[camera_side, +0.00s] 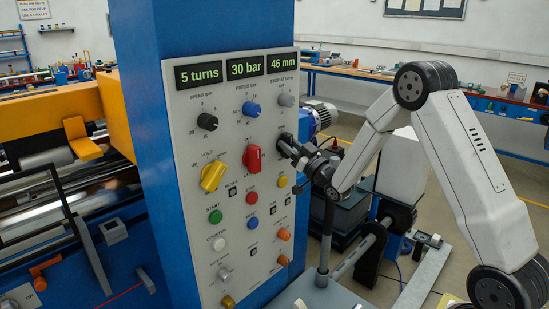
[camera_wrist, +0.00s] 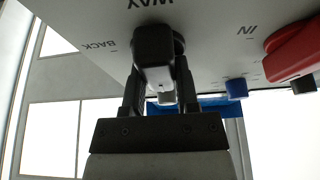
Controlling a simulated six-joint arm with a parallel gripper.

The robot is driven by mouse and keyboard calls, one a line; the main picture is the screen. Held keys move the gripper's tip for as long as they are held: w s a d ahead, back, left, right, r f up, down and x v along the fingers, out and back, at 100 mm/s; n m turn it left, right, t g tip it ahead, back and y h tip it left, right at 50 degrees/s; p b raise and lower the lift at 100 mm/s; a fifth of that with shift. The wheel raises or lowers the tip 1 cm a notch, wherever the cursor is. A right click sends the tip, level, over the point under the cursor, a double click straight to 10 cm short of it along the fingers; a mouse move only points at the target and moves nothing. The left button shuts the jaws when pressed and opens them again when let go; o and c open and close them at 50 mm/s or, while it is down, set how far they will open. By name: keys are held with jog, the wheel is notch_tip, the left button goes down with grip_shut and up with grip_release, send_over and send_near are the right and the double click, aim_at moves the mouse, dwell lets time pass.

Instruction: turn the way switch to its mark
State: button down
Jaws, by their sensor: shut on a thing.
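The way switch (camera_wrist: 153,45) is a dark knob on the grey control panel (camera_wrist: 220,50), under the letters "WAY" in the wrist view. A "BACK" label lies to its left there. My gripper (camera_wrist: 160,75) is shut on the switch, with a dark finger on each side of it. In the side view my gripper (camera_side: 289,147) reaches the panel's right edge, right of the red knob (camera_side: 253,158). It hides most of the switch there, and I cannot tell where the switch points.
The yellow knob (camera_side: 213,175), black speed knob (camera_side: 207,121), blue press knob (camera_side: 251,109) and grey stop knob (camera_side: 286,100) surround the work on the panel. Several small buttons sit below. In the wrist view the red knob (camera_wrist: 295,52) is close on the right.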

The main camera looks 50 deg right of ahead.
jog(key=shift+c, duration=1.8)
grip_release()
jog(key=v, duration=0.7)
jog(key=shift+s+f, duration=0.25)
jog(key=shift+s, duration=0.1)
jog(key=shift+w+a, duration=0.1)
